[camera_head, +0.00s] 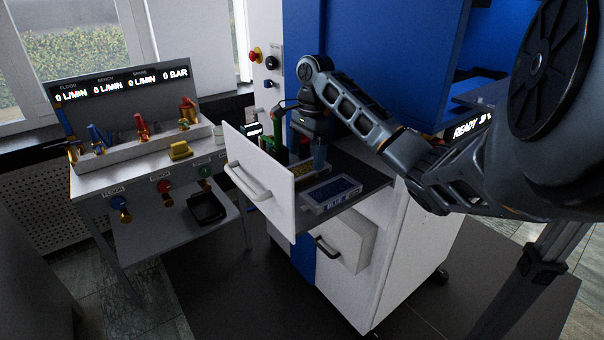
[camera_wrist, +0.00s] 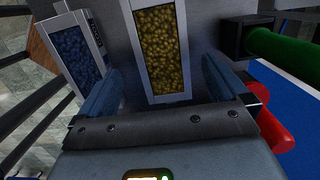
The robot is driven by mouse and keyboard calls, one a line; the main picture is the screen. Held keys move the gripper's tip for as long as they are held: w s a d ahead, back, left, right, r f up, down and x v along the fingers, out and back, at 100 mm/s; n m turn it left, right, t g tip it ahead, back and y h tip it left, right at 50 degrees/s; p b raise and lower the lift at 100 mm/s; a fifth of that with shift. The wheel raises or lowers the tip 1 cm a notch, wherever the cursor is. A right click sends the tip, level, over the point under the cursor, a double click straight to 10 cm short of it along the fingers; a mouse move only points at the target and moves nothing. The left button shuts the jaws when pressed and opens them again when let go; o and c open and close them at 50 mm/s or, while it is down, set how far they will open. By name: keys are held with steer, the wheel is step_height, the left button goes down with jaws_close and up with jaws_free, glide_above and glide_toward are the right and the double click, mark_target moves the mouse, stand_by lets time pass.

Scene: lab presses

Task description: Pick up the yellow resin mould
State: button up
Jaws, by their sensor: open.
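The yellow resin mould is a long pale-rimmed tray full of yellow granules. In the wrist view the mould (camera_wrist: 171,99) lies in front of and between my gripper's two blue fingers, with a gap on each side. In the head view the mould (camera_head: 302,171) shows only partly in the open drawer, behind the drawer front and beside my gripper (camera_head: 318,158). My gripper is open, empty and points down over the drawer. I cannot tell the exact height between the fingertips and the mould.
A blue-granule mould (camera_head: 342,203) lies beside it in the drawer, also seen in the wrist view (camera_wrist: 97,38). The white drawer front (camera_head: 258,180) stands up at the left. A green and a red cylinder (camera_wrist: 276,122) are at the right. A valve bench (camera_head: 110,177) stands left.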

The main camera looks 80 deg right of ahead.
mark_target(303, 168)
steer(key=shift+w+f+p, duration=0.15)
steer(key=shift+f+p, duration=0.15)
steer(key=shift+f, duration=0.35)
steer(key=shift+w+a+f, duration=0.1)
steer(key=shift+w+f, duration=0.05)
steer(key=shift+f, duration=1.2)
steer(key=shift+c, duration=0.2)
steer(key=c, duration=1.4)
steer(key=shift+c, duration=0.2)
steer(key=shift+r, duration=0.15)
